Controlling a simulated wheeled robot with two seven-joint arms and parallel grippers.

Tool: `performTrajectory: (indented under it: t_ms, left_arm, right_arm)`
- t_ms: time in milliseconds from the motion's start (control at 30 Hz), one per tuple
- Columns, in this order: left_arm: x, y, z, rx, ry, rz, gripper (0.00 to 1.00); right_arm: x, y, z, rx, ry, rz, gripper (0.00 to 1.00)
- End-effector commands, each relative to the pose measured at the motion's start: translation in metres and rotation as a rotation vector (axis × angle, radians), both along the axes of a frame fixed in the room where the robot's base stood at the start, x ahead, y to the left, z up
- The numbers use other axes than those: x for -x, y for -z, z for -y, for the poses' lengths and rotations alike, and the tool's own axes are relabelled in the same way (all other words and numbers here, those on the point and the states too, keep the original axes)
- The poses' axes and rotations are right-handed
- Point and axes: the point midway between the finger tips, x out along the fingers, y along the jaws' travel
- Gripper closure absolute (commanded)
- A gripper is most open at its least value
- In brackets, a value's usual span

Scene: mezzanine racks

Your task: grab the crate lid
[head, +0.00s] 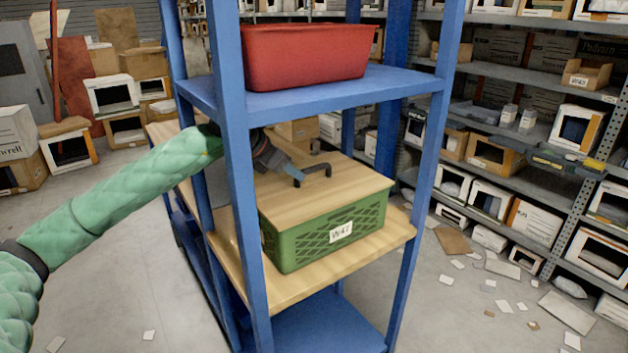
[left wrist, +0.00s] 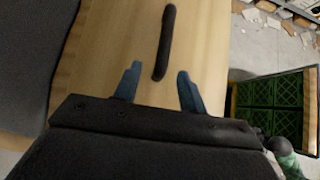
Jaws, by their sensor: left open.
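The crate lid (head: 345,190) is a flat light-wood board with a dark bar handle (head: 316,172) on top. It lies on a green lattice crate (head: 300,246) labelled W47, on the rack's wooden shelf. My left gripper (head: 297,180) reaches in between the blue posts and is just above the lid, beside the handle. In the left wrist view the lid (left wrist: 203,50) fills the middle, and the near end of the handle (left wrist: 168,30) appears between the open, empty fingertips (left wrist: 159,72). Whether the fingers are down at handle height is unclear. My right gripper is not seen.
A blue post (head: 236,150) stands in front of my left forearm. A blue upper shelf (head: 310,95) with a red bin (head: 305,55) hangs over the lid. Green lattice crates (left wrist: 270,108) show at the wrist view's right. Papers litter the floor at right.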

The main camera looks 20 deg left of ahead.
Motion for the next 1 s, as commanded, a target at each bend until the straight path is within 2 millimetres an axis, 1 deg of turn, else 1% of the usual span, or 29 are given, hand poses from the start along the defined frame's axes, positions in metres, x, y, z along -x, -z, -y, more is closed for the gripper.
performTrajectory:
  t_ms: [33, 100, 467, 633, 800, 1000]
  left_arm:
    - [-0.005, -0.002, 0.004, 0.001, 0.0, -0.001, 0.59]
    - [-0.01, -0.001, 0.009, 0.002, 0.001, -0.001, 0.59]
    - [-0.024, -0.001, 0.019, 0.001, 0.0, -0.001, 0.59]
    - [-0.04, -0.002, 0.032, 0.0, 0.0, -0.002, 0.59]
    - [-0.053, 0.017, 0.042, 0.0, -0.001, -0.004, 0.59]
    - [-0.057, 0.022, 0.044, 0.0, -0.001, -0.001, 0.59]
  right_arm:
    - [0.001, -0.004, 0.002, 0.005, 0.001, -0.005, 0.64]
    - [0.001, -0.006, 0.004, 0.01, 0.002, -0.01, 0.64]
    - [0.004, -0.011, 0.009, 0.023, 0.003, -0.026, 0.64]
    - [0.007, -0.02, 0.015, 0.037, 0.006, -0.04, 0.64]
    - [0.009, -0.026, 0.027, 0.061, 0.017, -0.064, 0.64]
    - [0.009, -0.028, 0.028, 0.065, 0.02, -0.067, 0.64]
